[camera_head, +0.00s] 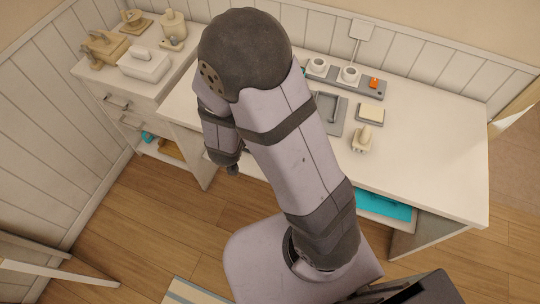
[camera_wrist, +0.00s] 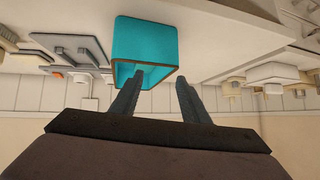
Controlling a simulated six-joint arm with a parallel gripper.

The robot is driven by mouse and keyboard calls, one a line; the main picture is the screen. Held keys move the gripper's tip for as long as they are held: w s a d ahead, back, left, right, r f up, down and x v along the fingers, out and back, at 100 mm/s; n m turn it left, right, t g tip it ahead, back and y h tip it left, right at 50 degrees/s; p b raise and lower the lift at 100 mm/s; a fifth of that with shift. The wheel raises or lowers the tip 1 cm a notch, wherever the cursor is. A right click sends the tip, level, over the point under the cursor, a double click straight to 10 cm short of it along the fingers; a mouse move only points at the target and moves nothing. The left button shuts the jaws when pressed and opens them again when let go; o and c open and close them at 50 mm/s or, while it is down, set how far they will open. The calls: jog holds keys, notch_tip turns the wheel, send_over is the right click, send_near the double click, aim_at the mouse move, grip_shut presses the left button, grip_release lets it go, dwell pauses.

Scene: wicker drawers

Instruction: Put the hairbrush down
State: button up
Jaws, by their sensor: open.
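I cannot make out a hairbrush in either view. My gripper (camera_wrist: 160,78) is open in the wrist view, with its two dark fingers apart and nothing seen between them. A teal open-topped box (camera_wrist: 146,42) stands on the white desktop (camera_wrist: 230,35) just beyond the fingers. The left fingertip overlaps the box's open side in the picture; I cannot tell if it touches or reaches inside. The inside of the box is mostly hidden. In the head view my arm covers the middle of the desk (camera_head: 430,150), and the fingers are not clear there.
A grey tray (camera_head: 371,88) with two white cups stands at the back of the desk. A small pale bottle (camera_head: 361,140) and a soap-like block (camera_head: 370,112) are to the right of my arm. A white box (camera_head: 146,63) sits on the left cabinet. The desk's right side is clear.

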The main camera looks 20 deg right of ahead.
jog(key=s+a+n+g+y, duration=0.3)
jog(key=s+a+n+y, duration=0.15)
jog(key=a+y, duration=0.2)
jog(key=s+d+r+n+g, duration=0.1)
jog(key=s+d+g, duration=0.2)
jog(key=s, duration=0.4)
jog(key=s+d+r+n+g+h, duration=0.1)
jog(key=s+d+r+n+g, duration=0.1)
jog(key=s, duration=0.5)
jog(key=shift+s+d+r+g, duration=0.2)
jog(key=shift+d+r+g, duration=0.05)
jog(key=shift+d+g, duration=0.25)
